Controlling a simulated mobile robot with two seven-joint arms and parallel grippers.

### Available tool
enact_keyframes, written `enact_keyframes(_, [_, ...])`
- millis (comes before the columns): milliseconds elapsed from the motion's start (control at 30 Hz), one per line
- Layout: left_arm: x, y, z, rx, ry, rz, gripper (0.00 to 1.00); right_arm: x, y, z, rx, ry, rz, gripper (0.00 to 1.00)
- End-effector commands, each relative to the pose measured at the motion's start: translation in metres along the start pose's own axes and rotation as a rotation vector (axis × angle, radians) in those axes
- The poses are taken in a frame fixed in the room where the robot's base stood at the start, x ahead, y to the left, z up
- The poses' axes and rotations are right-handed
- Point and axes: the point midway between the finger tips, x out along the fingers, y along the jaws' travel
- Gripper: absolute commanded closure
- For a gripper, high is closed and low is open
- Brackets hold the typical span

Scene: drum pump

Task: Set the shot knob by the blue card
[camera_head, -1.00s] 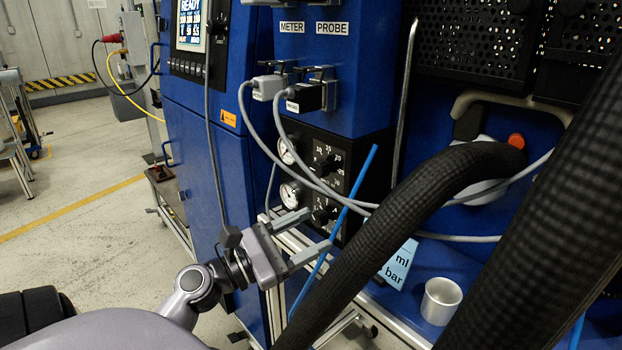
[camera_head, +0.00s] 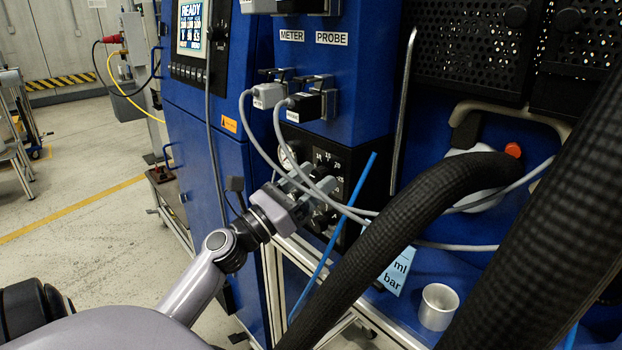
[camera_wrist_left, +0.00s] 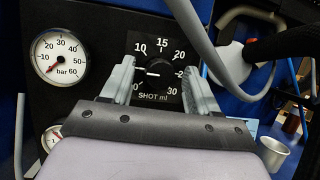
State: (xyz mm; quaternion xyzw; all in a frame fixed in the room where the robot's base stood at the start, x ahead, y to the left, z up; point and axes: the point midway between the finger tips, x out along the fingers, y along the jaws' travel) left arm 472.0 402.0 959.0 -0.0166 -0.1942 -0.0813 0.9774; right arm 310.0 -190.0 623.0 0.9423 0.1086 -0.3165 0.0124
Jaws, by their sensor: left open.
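The shot knob (camera_wrist_left: 156,72) is a dark knob with a white line, on a dial marked "SHOT ml" in the left wrist view. Its white line lies nearly level; which end points cannot be told. My left gripper (camera_wrist_left: 158,84) is open, with one finger on each side of the knob; contact cannot be told. In the head view my left gripper (camera_head: 314,183) is at the black panel, covering much of the dials. The blue card (camera_head: 396,268) stands low at the right, reading "ml" and "bar", its figures hidden behind a black hose. My right gripper does not show.
A bar gauge (camera_wrist_left: 59,54) sits left of the dial. Grey cables (camera_head: 263,140) loop down in front of the panel. A blue rod (camera_head: 347,215) and thick black ribbed hose (camera_head: 430,200) stand close right. A metal cup (camera_head: 438,306) is on the blue ledge.

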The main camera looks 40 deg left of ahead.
Motion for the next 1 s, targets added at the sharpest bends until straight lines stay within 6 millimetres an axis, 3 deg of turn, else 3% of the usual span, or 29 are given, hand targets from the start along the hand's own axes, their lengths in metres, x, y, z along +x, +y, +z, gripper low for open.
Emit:
enact_keyframes(200, [0.0004,0.0001,-0.0002,0.001,0.0,0.0,0.4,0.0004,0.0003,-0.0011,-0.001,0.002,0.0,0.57])
enact_keyframes(400, [0.0002,-0.0001,-0.0002,0.001,0.0,0.0,0.95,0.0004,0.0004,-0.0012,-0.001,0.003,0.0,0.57])
enact_keyframes(733, [-0.0001,-0.0003,-0.0008,0.034,0.003,-0.016,0.95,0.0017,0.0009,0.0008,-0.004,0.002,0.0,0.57])
enact_keyframes(1000, [-0.0003,0.0008,-0.0014,0.18,0.016,-0.077,0.95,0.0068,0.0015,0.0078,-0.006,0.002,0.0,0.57])
